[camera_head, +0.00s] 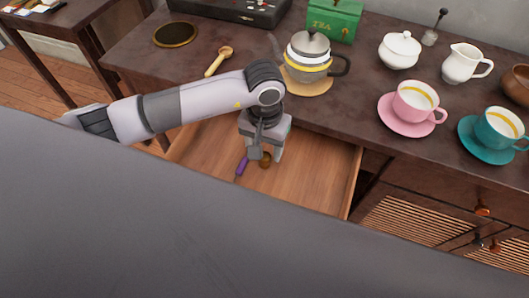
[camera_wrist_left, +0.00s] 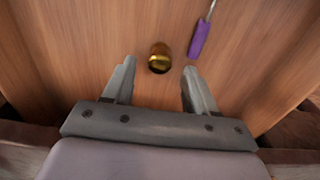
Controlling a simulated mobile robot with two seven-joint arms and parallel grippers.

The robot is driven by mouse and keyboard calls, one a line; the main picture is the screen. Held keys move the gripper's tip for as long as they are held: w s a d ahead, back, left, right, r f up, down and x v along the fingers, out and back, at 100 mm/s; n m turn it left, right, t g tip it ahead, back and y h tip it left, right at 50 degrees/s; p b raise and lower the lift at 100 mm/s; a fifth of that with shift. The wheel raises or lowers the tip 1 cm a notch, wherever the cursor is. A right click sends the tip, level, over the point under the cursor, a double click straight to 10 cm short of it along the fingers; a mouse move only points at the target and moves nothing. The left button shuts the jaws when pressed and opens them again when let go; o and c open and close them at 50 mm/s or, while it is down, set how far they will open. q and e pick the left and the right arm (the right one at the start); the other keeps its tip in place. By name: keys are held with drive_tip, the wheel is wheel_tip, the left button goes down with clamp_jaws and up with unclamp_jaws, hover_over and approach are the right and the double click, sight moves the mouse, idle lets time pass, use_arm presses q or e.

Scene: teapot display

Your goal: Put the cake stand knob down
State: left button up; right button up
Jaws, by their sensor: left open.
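The cake stand knob, a small round brass piece (camera_head: 265,160), lies on the wooden bottom of the open drawer (camera_head: 310,170). In the left wrist view the knob (camera_wrist_left: 159,58) sits just beyond and between my left fingertips, apart from both. My left gripper (camera_head: 265,155) points down into the drawer; its two fingers (camera_wrist_left: 157,75) are apart and nothing is between them. My right gripper is not in either view.
A purple-handled tool (camera_head: 241,166) lies beside the knob, also seen in the left wrist view (camera_wrist_left: 200,38). Above the drawer, the dark tabletop holds a teapot (camera_head: 310,58), a wooden spoon (camera_head: 218,61), a pink cup (camera_head: 412,101) and a teal cup (camera_head: 497,129). The drawer's right part is bare.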

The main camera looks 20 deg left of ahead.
use_arm(q)
wheel_tip(320, 180, up, 8)
idle(0.6)
drive_tip(key=shift+r+p, duration=0.1)
drive_tip(key=shift+p, duration=0.2)
